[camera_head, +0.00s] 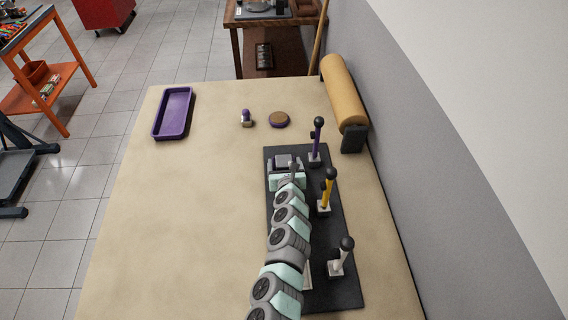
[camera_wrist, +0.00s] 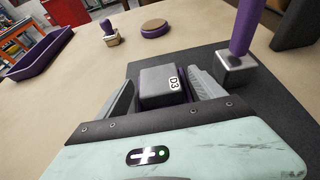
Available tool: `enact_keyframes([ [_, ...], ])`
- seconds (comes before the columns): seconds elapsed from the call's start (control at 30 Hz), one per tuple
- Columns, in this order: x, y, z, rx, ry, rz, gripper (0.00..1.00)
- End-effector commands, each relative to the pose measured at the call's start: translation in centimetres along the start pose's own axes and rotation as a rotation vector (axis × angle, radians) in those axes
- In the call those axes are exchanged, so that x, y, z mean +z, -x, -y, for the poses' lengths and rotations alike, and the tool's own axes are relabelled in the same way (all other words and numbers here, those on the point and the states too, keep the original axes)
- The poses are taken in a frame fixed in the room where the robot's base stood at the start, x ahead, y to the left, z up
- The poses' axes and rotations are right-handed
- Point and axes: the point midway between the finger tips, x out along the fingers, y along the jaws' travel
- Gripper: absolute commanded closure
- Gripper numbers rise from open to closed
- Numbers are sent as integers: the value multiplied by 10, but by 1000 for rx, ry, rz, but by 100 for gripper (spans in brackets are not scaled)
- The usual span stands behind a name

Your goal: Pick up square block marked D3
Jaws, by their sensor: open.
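My gripper (camera_wrist: 164,92) is open, with one finger on each side of the block. The right finger is close to the label side; I cannot tell whether either finger touches the block. A purple part shows low beside the block, partly hidden by the gripper.
The dark mat (camera_head: 343,277) bears upright handles in purple (camera_head: 318,137), yellow (camera_head: 327,189) and white (camera_head: 337,264), right of my arm. A purple tray (camera_head: 157,131), a small purple-topped piece (camera_head: 246,117) and a round disc (camera_head: 279,119) lie beyond. A yellow roll (camera_head: 343,92) lies along the wall.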

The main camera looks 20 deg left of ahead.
Motion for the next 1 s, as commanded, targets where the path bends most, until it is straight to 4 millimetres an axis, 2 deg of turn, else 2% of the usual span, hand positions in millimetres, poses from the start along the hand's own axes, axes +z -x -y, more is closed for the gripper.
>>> enact_keyframes([
  [0.17, 0, 0, 0, 0, 0, 0, 23],
  [1.0, 0, 0, 0, 0, 0, 1, 92],
])
